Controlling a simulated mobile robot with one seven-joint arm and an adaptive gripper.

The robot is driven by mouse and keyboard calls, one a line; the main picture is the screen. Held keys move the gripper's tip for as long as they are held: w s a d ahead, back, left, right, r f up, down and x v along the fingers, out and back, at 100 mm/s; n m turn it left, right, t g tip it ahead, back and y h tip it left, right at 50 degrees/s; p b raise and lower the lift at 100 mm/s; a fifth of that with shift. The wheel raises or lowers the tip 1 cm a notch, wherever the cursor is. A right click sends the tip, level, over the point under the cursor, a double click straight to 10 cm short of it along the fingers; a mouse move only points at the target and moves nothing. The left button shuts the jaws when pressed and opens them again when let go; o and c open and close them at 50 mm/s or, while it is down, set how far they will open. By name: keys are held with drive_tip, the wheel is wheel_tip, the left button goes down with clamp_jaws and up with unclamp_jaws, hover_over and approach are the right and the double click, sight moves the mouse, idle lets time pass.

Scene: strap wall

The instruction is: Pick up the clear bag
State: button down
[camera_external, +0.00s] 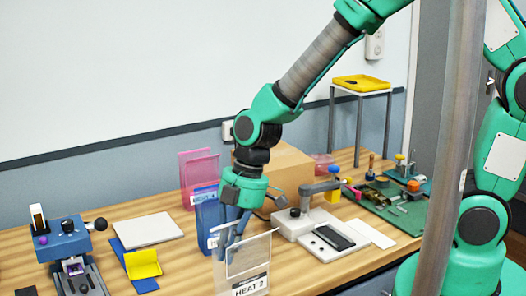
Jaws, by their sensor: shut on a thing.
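The clear bag (246,264) is a see-through pouch with a pale outline and a white label reading "HEAT 2". It is upright near the front edge of the table. My gripper (230,240) points down at the bag's upper left part and is shut on it. The fingers partly cover that side of the bag. I cannot tell whether the bag's lower edge touches the table.
A blue bin (207,216) and a pink holder (197,168) stand behind my gripper. A white device (300,224) is to the right, with a green mat (400,213) beyond. A blue machine (69,243) and yellow piece (143,264) are left. A cardboard box (283,163) stands behind.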

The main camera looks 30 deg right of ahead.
drive_tip(key=shift+s+d+r, duration=0.1)
drive_tip(key=shift+s+d, duration=0.55)
drive_tip(key=shift+s, duration=0.05)
